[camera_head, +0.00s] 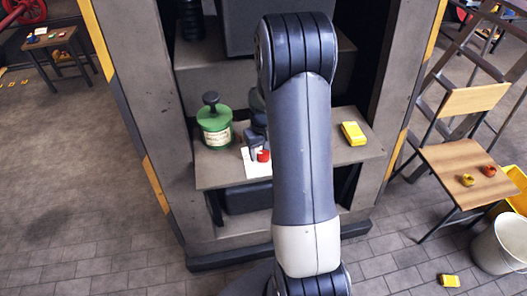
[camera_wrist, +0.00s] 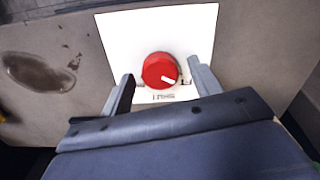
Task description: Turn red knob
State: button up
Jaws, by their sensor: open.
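The red knob (camera_wrist: 160,71) is round with a white pointer mark and sits on a white label plate (camera_wrist: 122,38). In the wrist view its pointer aims to the lower right, and printing on the plate is partly hidden. My gripper (camera_wrist: 161,80) is open, with one finger on each side of the knob's lower part. Gaps show between the fingers and the knob. In the head view the red knob (camera_head: 263,156) shows on the shelf just left of my arm, with part of my gripper (camera_head: 256,143) above it.
A green labelled canister (camera_head: 215,130) stands on the shelf (camera_head: 222,178) left of the knob. A yellow block (camera_head: 353,133) lies to the right of my arm. A wooden chair (camera_head: 470,165) with small items and a white bucket (camera_head: 499,247) are at the right. Floor at the left is open.

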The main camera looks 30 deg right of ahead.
aim_at(263, 154)
notch_tip(263, 154, up, 10)
jog(key=shift+r, duration=0.25)
jog(key=shift+f, duration=0.15)
notch_tip(263, 154, down, 11)
jog(key=shift+r, duration=0.2)
dwell(0.5)
dwell(0.4)
